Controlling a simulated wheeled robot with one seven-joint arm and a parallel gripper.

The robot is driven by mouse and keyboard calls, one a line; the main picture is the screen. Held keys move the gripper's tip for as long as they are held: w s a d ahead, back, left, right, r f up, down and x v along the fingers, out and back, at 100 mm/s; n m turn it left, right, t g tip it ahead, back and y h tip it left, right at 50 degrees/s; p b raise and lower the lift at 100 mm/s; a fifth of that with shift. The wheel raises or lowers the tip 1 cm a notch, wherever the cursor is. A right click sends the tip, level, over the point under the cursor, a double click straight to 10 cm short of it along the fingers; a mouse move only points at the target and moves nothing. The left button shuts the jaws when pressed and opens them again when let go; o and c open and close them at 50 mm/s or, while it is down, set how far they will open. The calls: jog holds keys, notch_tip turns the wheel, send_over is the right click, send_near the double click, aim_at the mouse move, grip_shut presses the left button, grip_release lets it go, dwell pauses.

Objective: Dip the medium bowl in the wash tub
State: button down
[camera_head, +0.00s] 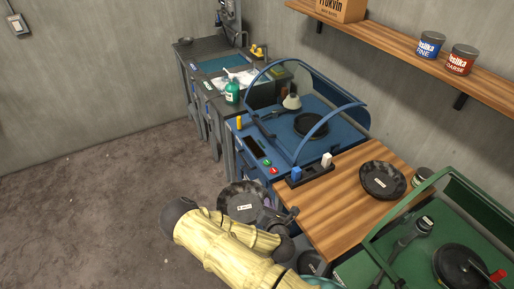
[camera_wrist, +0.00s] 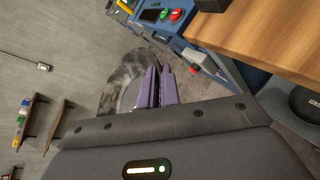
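A dark marbled bowl with a white label, apparently the medium bowl (camera_head: 240,200), is held over the floor left of the wooden table. My gripper (camera_head: 288,216) is at its right side in the head view. In the wrist view the purple fingers (camera_wrist: 158,88) are close together at the bowl's rim and look shut on it; the bowl (camera_wrist: 120,80) shows behind them, tilted. The wash tub (camera_head: 222,64), with blue water, is set in the dark counter at the back, well away from my gripper. The label cannot be read.
A blue machine (camera_head: 262,150) with a clear-sided hood stands between the bowl and the tub counter. A green bottle (camera_head: 232,92) stands near the tub. The wooden table (camera_head: 330,205) carries another dark bowl (camera_head: 382,180). A green machine (camera_head: 385,258) is at right. The floor (camera_head: 100,200) at left is clear.

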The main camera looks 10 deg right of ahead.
jog(key=w+a+r+m+h+p, duration=0.1)
jog(key=w+r+p, duration=0.1)
jog(key=w+r, duration=0.4)
jog(key=w+a+r+m+h+p, duration=0.1)
jog(key=w+r, duration=0.4)
jog(key=r, duration=0.6)
jog(key=shift+w+a+r+g+p, duration=0.2)
jog(key=shift+w+g+p, duration=0.15)
jog(key=shift+p, duration=0.55)
jog(key=shift+f, duration=0.15)
jog(key=shift+n+y, duration=0.3)
jog(key=shift+n, duration=0.2)
jog(key=s+f+b, duration=0.1)
jog(key=f, duration=0.2)
jog(key=s+d+f+b, duration=0.1)
jog(key=s+f, duration=0.1)
jog(key=f, duration=0.1)
jog(key=s+f+b, duration=0.1)
jog(key=s+f, duration=0.1)
jog(key=f, duration=0.1)
jog(key=shift+d+f, duration=0.15)
jog(key=shift+f, duration=0.05)
jog(key=s+d+f+n+y+b, duration=0.1)
jog(key=s+f+y+b, duration=0.1)
jog(key=s+f, duration=0.6)
jog(key=shift+s+d+f+b, duration=0.3)
jog(key=shift+f+b, duration=0.2)
jog(key=shift+f, duration=0.15)
